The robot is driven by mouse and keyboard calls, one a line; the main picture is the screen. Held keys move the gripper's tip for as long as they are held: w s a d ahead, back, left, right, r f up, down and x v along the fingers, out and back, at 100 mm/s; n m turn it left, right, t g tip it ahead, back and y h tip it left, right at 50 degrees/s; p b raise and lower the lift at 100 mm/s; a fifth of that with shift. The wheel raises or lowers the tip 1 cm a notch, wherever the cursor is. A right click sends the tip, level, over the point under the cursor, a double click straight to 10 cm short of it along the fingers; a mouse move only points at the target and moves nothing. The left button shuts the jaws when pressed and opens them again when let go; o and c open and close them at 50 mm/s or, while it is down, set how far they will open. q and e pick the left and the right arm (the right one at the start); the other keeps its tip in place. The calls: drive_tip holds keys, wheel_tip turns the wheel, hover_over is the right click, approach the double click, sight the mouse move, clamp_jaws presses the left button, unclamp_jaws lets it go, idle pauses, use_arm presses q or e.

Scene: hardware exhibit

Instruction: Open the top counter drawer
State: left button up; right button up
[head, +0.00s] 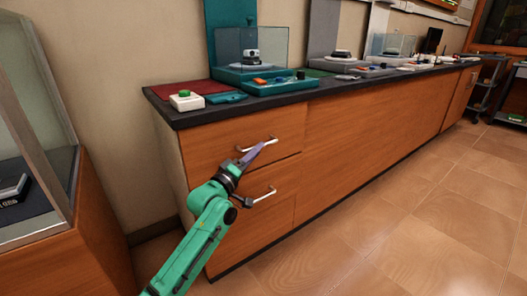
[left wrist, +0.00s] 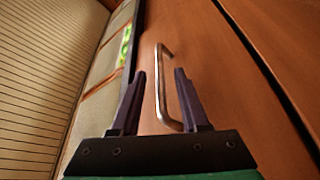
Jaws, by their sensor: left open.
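The top counter drawer (head: 215,148) has a wooden front under the dark countertop and looks shut. Its silver bar handle (head: 272,140) is partly covered by my left gripper (head: 256,151) in the head view. In the left wrist view, the handle (left wrist: 160,90) shows in the gap between the two dark fingers of my left gripper (left wrist: 160,76). The fingers are apart, and I cannot tell whether either touches the bar. My right gripper is in neither view.
A lower drawer with its own handle (head: 262,196) sits beneath, close to my left wrist. The countertop (head: 330,84) holds a green-button box (head: 187,100) and displays. A glass case (head: 30,140) stands at left. The tiled floor (head: 400,235) at right is clear.

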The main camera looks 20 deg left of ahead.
use_arm(q)
drive_tip(key=x, duration=0.4)
drive_tip(key=shift+b, duration=0.4)
clamp_jaws()
idle(1.0)
